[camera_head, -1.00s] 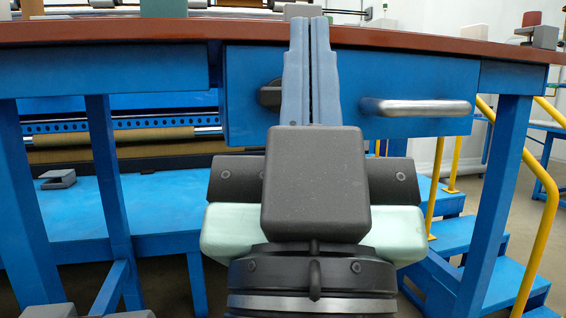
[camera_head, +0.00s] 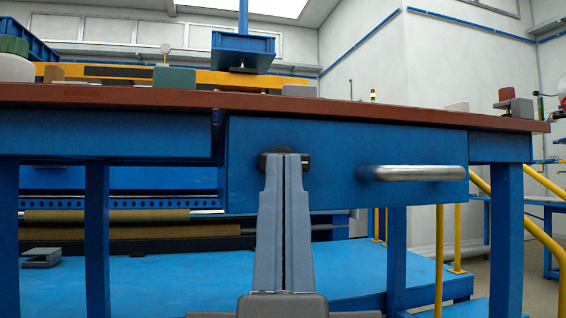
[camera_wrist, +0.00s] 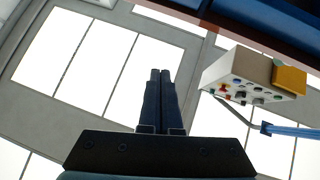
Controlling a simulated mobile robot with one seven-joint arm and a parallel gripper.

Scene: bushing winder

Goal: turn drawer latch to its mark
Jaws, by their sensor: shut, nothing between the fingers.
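The drawer (camera_head: 340,145) is blue, under the brown tabletop, with a silver bar handle (camera_head: 420,173) on its right part. The drawer latch (camera_head: 263,161) is a dark knob at the drawer's left part, mostly hidden behind my fingertips. My gripper (camera_head: 287,156) is shut and empty, its two grey fingers side by side, pointing up in front of the latch. I cannot tell whether the fingertips touch the latch. The mark does not show. In the wrist view my gripper (camera_wrist: 160,74) is shut against bright ceiling panels, with no latch in sight.
The tabletop (camera_head: 400,113) carries a green block (camera_head: 174,77) and other small blocks along its edge. Blue table legs (camera_head: 97,240) stand below. A grey block (camera_head: 41,258) lies on the low blue platform at left. Yellow railings (camera_head: 530,225) are at right. A control box (camera_wrist: 250,76) shows in the wrist view.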

